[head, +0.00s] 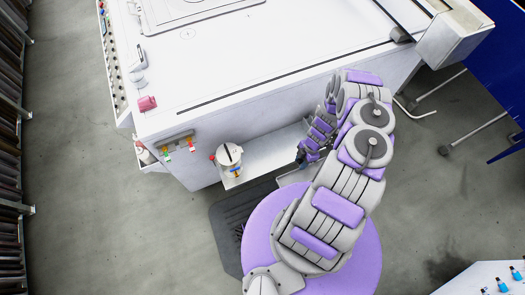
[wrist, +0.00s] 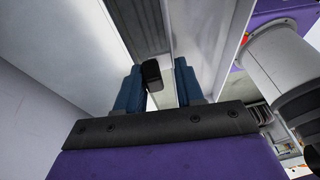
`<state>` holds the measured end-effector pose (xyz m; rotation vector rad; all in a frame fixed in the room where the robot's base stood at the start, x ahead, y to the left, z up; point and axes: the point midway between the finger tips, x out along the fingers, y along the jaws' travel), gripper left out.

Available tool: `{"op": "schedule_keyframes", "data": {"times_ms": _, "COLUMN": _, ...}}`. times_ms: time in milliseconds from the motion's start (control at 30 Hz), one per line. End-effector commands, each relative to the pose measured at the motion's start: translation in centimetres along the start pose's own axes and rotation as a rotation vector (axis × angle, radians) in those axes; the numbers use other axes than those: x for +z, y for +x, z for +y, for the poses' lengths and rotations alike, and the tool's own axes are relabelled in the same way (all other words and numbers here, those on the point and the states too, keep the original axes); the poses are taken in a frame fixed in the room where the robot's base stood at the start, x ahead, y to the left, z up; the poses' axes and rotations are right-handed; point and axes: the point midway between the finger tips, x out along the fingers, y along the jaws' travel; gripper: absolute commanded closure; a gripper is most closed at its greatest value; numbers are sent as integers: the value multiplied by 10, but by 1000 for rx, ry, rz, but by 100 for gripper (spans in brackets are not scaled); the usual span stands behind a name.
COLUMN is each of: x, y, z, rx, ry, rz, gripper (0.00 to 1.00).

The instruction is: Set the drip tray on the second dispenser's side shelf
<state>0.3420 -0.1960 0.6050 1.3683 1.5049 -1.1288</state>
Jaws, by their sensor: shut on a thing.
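My gripper (wrist: 158,85) shows two blue fingers in the wrist view, closed around a narrow piece with a black end (wrist: 152,73). This looks like part of the drip tray, but its full shape is hard to make out. In the head view my arm reaches down at the right end of the pale side shelf (head: 262,153) on the white machine's front. A thin grey edge, perhaps the tray (head: 291,178), shows just below the wrist there; my arm hides the rest. I cannot tell whether the tray touches the shelf.
A white round container (head: 229,155) with coloured parts stands at the shelf's left end. The big white machine (head: 240,60) rises behind the shelf. A dark ribbed mat (head: 232,222) lies on the floor below. The shelf's middle looks clear.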

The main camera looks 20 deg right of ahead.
Motion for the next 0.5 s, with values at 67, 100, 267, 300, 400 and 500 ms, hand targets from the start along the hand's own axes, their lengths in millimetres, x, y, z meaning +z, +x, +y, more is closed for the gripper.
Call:
{"op": "schedule_keyframes", "data": {"times_ms": 67, "x": 0, "y": 5, "z": 0, "rx": -5, "ry": -14, "rz": -1, "gripper": 100}}
{"op": "schedule_keyframes", "data": {"times_ms": 100, "x": 0, "y": 7, "z": 3, "rx": -5, "ry": -19, "rz": -2, "gripper": 100}}
{"op": "schedule_keyframes", "data": {"times_ms": 267, "x": -7, "y": 13, "z": 35, "rx": -4, "ry": -25, "rz": -7, "gripper": 100}}
{"op": "schedule_keyframes", "data": {"times_ms": 300, "x": -10, "y": 14, "z": 45, "rx": -4, "ry": -26, "rz": -6, "gripper": 100}}
{"op": "schedule_keyframes", "data": {"times_ms": 400, "x": -17, "y": 15, "z": 69, "rx": -2, "ry": -25, "rz": -11, "gripper": 100}}
{"op": "schedule_keyframes", "data": {"times_ms": 500, "x": -25, "y": 16, "z": 92, "rx": -4, "ry": -24, "rz": -11, "gripper": 100}}
